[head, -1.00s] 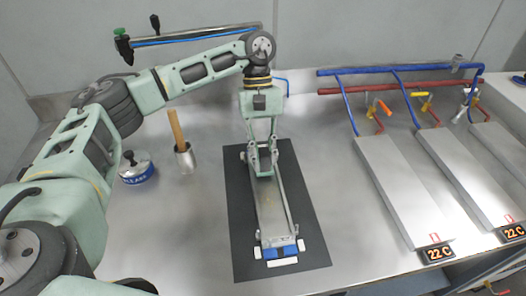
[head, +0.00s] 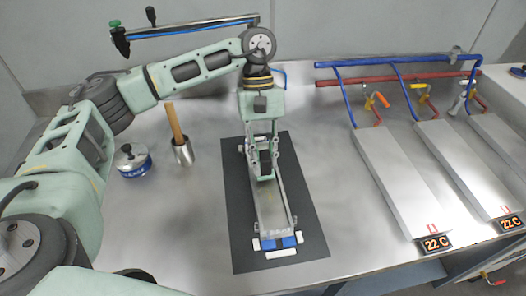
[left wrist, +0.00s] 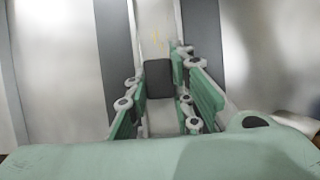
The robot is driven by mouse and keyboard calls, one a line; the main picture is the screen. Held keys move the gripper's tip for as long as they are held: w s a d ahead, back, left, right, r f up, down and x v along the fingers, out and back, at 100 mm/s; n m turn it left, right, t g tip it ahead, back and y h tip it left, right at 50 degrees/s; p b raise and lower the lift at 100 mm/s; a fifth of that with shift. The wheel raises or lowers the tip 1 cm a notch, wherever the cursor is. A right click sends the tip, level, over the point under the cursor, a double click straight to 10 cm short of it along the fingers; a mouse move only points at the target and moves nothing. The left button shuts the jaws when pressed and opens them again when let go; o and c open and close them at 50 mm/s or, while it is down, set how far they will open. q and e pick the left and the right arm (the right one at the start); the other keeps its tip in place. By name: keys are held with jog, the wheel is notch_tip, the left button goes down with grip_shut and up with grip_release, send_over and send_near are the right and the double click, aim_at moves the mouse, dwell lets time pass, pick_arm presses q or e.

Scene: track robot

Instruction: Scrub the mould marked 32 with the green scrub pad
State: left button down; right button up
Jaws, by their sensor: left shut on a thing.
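A long narrow metal mould (head: 270,210) lies on a black mat (head: 311,232), with blue and white parts at its near end. No number 32 can be read on it. My left gripper (head: 264,160) points down over the mould's far half. Its fingers are shut on a dark block, seemingly the scrub pad (head: 265,164), of which no green face shows. In the left wrist view the dark block (left wrist: 159,78) sits between the fingertips over the mould's channel, where faint yellowish marks (left wrist: 155,38) show beyond it. Contact with the mould cannot be judged. My right gripper is not in view.
A metal cup (head: 183,152) with a wooden handle and a round blue-labelled tin (head: 133,162) stand left of the mat. Sloping metal plates (head: 388,175) with 22 C displays (head: 434,243) and blue and red pipes (head: 330,83) are at right. Bare table separates mat and plates.

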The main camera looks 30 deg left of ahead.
pick_arm(q)
jog(key=shift+s+d, duration=0.4)
jog(key=shift+s, duration=0.1)
jog(key=shift+s+d+r, duration=0.1)
jog(key=shift+s, duration=0.05)
jog(key=shift+s+d+r, duration=0.1)
jog(key=shift+s+d, duration=0.55)
jog(key=shift+s, duration=0.25)
jog(key=shift+s+d+r, duration=0.15)
jog(key=shift+s+d, duration=0.65)
jog(key=shift+s, duration=0.2)
jog(key=shift+s+d+r+b, duration=0.1)
jog(key=shift+s+d+b, duration=0.1)
jog(key=shift+s+d, duration=0.3)
jog(key=shift+s+d+b, duration=0.2)
jog(key=shift+s+d, duration=0.05)
jog(key=shift+s, duration=0.3)
